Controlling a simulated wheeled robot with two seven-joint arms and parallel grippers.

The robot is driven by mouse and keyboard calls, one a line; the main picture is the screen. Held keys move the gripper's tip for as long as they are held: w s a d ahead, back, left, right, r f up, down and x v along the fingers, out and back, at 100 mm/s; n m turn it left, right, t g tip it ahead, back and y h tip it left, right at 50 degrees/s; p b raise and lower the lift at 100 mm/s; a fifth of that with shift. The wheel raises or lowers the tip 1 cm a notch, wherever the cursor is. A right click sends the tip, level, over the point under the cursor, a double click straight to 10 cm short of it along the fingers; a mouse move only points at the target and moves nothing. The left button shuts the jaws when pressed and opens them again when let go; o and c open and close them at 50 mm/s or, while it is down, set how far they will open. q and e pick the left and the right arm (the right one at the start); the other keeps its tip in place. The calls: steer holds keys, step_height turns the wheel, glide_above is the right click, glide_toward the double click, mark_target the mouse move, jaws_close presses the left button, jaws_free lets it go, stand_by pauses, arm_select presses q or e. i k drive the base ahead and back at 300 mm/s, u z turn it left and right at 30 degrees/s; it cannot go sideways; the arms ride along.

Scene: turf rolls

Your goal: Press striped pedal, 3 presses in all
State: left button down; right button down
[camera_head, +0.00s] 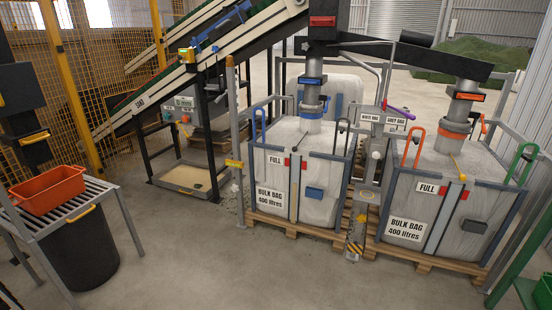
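The striped pedal (354,248), with yellow and black stripes, sits low at the floor. It is at the foot of a grey post (365,205) between the two bulk bag stands. It is small in view, and I cannot tell whether it is pressed down or up. Neither of my grippers shows in the head view, so their state and their distance from the pedal are hidden.
The left bulk bag (325,200) and right bulk bag (405,215) stand on wooden pallets either side of the pedal. An orange tub (48,190) sits on a rack above a black bin (82,250). The concrete floor (230,275) in front is clear.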

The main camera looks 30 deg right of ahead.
mark_target(354, 248)
steer(key=z, duration=0.35)
steer(key=i, duration=1.45)
steer(key=z, duration=0.9)
steer(key=i, duration=1.75)
steer(key=z, duration=0.35)
